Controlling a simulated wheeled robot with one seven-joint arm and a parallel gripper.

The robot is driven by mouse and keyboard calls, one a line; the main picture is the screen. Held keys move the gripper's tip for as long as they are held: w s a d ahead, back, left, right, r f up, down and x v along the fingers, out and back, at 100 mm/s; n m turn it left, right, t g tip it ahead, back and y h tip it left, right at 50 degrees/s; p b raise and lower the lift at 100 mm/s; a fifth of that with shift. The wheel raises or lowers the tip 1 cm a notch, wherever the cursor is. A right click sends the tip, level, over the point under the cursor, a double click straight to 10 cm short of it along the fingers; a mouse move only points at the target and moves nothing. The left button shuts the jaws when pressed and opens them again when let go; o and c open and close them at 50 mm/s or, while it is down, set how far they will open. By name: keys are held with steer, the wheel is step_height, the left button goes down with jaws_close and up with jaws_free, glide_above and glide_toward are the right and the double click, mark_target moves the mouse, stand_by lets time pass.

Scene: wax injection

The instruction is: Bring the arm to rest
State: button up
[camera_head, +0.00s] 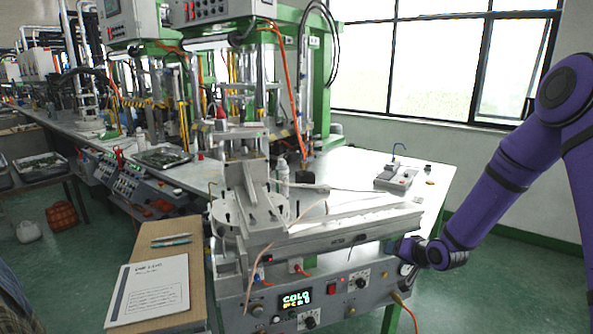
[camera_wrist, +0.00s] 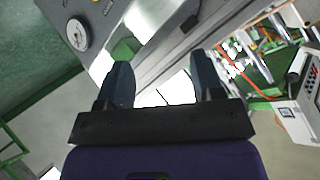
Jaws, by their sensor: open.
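My purple arm reaches in from the right in the head view, and its end is beside the right end of the wax injection machine (camera_head: 335,285). My gripper shows in the wrist view (camera_wrist: 160,90) with its two dark fingers spread apart. Nothing is between the fingers. In the head view the fingers are small and partly hidden by the wrist and the machine's edge. I cannot tell whether they touch the machine.
A white worktable (camera_head: 345,170) holds a small grey device (camera_head: 396,177) behind the machine. A side board (camera_head: 160,262) with a white booklet (camera_head: 150,288) and pens stands at left. Green presses (camera_head: 310,80) rise behind. Green floor (camera_head: 510,270) is open beneath my arm.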

steer(key=s+d+r+n+g+h, duration=0.1)
steer(key=s+r+h, duration=0.1)
steer(key=s+r, duration=0.45)
steer(key=s+r+n+g+h, duration=0.1)
steer(key=s+r, duration=0.2)
steer(key=r, duration=0.6)
steer(key=s+d+r+h, duration=0.15)
steer(key=s+r, duration=0.25)
steer(key=r, duration=0.4)
steer(key=s+r+g, duration=0.1)
steer(key=s+r, duration=0.2)
steer(key=s, duration=0.6)
steer(key=s+a+r+n+g, duration=0.1)
steer(key=s+r, duration=0.2)
steer(key=s, duration=0.6)
steer(key=s+a+r+g, duration=0.1)
steer(key=s+r, duration=0.2)
steer(key=s, duration=0.6)
steer(key=shift+s+a+r, duration=0.2)
steer(key=shift+s+r, duration=0.05)
steer(key=shift+s, duration=0.05)
